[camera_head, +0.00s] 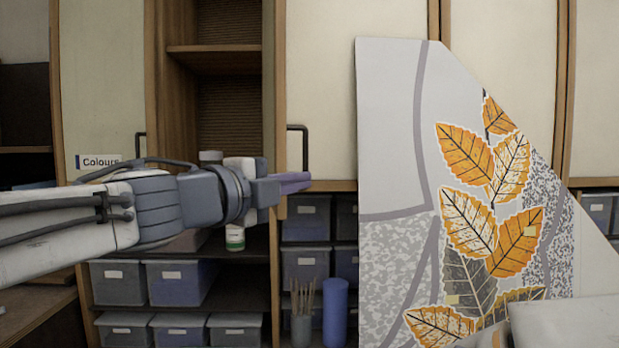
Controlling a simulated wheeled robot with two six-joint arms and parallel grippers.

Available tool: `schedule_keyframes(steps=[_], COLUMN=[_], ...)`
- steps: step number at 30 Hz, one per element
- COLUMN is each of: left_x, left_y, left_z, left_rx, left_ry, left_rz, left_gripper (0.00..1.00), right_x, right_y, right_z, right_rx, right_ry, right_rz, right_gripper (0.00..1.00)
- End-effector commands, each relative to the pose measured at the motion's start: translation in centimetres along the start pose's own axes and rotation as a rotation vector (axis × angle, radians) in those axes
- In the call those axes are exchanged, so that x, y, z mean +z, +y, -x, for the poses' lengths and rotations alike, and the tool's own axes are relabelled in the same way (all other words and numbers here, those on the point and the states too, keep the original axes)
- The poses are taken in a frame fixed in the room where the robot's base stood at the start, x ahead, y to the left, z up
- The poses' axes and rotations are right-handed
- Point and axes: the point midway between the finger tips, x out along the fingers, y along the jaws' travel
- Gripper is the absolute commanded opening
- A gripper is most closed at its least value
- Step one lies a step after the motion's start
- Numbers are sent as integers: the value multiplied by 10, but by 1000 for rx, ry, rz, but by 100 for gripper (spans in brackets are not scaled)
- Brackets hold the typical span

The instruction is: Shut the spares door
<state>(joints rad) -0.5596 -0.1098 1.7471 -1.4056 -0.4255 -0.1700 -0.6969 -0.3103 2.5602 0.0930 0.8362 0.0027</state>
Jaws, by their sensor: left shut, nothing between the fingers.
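A cream door with a "Colours" label (100,161) is at the left of the cabinet. A second cream door (320,80) stands right of centre, with a dark handle (304,130) at its left edge. No "spares" label is readable, so I cannot tell for sure which door is the spares one. Between these two doors an open compartment (215,61) shows a shelf. My left gripper (300,182) is shut and empty, pointing right, in front of the second door's lower left corner, just below the handle. I cannot tell whether it touches the door.
Blue-grey bins (180,283) fill the lower shelves. A blue cylinder (335,310) stands lower centre.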

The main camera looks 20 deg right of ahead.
Motion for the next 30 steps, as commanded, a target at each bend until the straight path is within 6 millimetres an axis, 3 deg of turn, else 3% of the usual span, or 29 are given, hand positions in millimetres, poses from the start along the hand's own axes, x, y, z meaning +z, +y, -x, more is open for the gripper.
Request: schedule_keyframes(steps=[5, 15, 21, 30], left_x=[0, -1, 23, 30], left_y=[0, 0, -1, 0], left_z=[-27, -99, -78, -72], left_rx=[3, 4, 1, 0], left_ry=[3, 2, -2, 2], left_rz=[2, 1, 1, 0], left_gripper=[0, 0, 0, 0], right_x=[0, -1, -2, -2], right_y=[0, -2, -2, -2], right_z=[5, 22, 26, 27], right_rx=[0, 0, 0, 0], right_ry=[0, 0, 0, 0], right_rz=[0, 2, 3, 3], right_gripper=[0, 0, 0, 0])
